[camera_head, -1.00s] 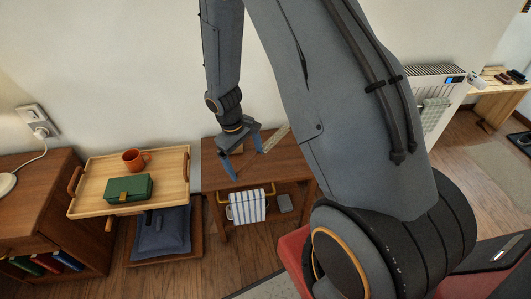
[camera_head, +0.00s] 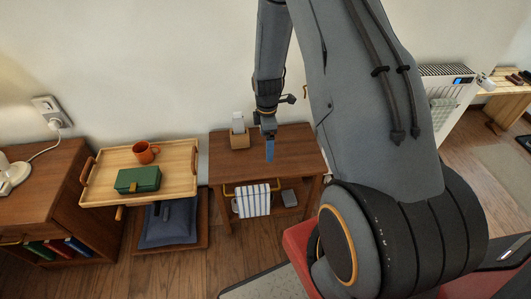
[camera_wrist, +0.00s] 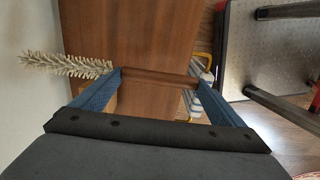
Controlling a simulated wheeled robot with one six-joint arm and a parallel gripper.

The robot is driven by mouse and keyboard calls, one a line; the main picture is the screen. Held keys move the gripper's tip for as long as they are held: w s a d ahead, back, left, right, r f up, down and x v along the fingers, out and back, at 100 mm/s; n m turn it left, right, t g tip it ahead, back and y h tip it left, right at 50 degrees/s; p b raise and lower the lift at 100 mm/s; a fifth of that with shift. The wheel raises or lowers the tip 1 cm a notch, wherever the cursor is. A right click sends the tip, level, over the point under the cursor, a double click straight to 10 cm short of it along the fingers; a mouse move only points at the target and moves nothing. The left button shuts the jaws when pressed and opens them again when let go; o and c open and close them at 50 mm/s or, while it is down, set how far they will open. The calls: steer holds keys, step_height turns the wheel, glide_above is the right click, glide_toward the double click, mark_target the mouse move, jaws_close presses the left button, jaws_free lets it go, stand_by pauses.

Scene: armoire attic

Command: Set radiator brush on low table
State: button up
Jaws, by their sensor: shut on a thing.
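The radiator brush shows in the wrist view, with pale, shaggy bristles (camera_wrist: 66,65) sticking out to the left and a brown wooden handle (camera_wrist: 160,76) between the blue fingers. My gripper (camera_wrist: 160,78) is shut across this handle. In the head view my gripper (camera_head: 269,158) points down above a brown wooden table (camera_head: 295,148), with its fingers seen edge-on. The brush cannot be clearly made out there. The tabletop (camera_wrist: 150,35) lies beneath the brush in the wrist view. I cannot tell the exact gap, or whether this is the low table.
A small wooden holder (camera_head: 240,140) with a white item stands at the table's back left. A striped towel (camera_head: 252,200) hangs at its front. A radiator (camera_head: 446,90) and bench (camera_head: 495,98) are right.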

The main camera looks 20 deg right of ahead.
mark_target(266, 164)
steer(key=shift+f+p, duration=0.4)
steer(key=shift+f, duration=4)
steer(key=shift+f, duration=0.15)
steer(key=o, duration=1)
steer(key=shift+o, duration=0.5)
